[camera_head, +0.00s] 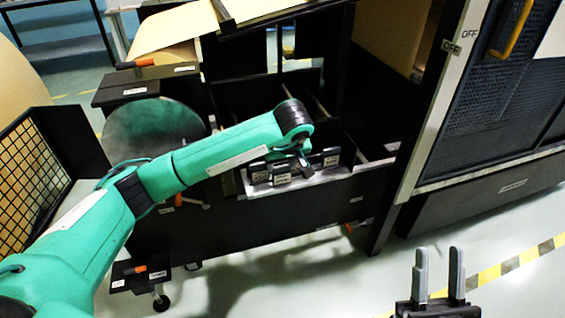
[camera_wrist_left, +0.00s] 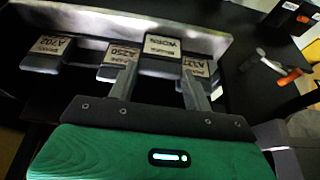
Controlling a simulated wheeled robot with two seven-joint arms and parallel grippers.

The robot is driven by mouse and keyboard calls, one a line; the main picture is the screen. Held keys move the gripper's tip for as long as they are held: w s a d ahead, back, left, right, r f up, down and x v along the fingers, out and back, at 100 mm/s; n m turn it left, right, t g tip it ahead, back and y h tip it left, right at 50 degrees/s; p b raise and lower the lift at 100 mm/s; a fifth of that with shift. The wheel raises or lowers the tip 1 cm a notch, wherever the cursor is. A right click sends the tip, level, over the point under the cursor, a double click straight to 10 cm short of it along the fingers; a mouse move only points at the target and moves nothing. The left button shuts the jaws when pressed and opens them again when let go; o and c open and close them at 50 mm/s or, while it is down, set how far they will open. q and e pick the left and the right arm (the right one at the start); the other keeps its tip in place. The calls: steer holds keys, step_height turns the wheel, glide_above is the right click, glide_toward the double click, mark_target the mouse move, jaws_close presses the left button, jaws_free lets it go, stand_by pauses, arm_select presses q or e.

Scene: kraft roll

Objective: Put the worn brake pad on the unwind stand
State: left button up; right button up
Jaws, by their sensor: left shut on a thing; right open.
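The worn brake pad (camera_wrist_left: 168,47), a dark block with a white label reading WORN, is between the fingertips of my left gripper (camera_wrist_left: 158,82). The gripper is shut on it, and the pad appears slightly raised above its neighbours. In the head view my left gripper (camera_head: 301,165) is over a row of labelled pads on a pale ledge (camera_head: 300,182); the arm's end partly hides the row, and I cannot make out the worn label there. I cannot tell which part of the dark machine (camera_head: 265,215) is the unwind stand. My right gripper (camera_head: 438,272) is open and empty at lower right, over the floor.
Other labelled pads, A702 (camera_wrist_left: 48,52) and A250 (camera_wrist_left: 122,60), sit close beside the worn pad. A black cart (camera_head: 140,275) with an orange-handled tool stands at lower left. Floor at front centre is clear.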

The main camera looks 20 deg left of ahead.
arm_select(q)
steer(key=o, duration=1.3)
steer(key=shift+r, duration=0.1)
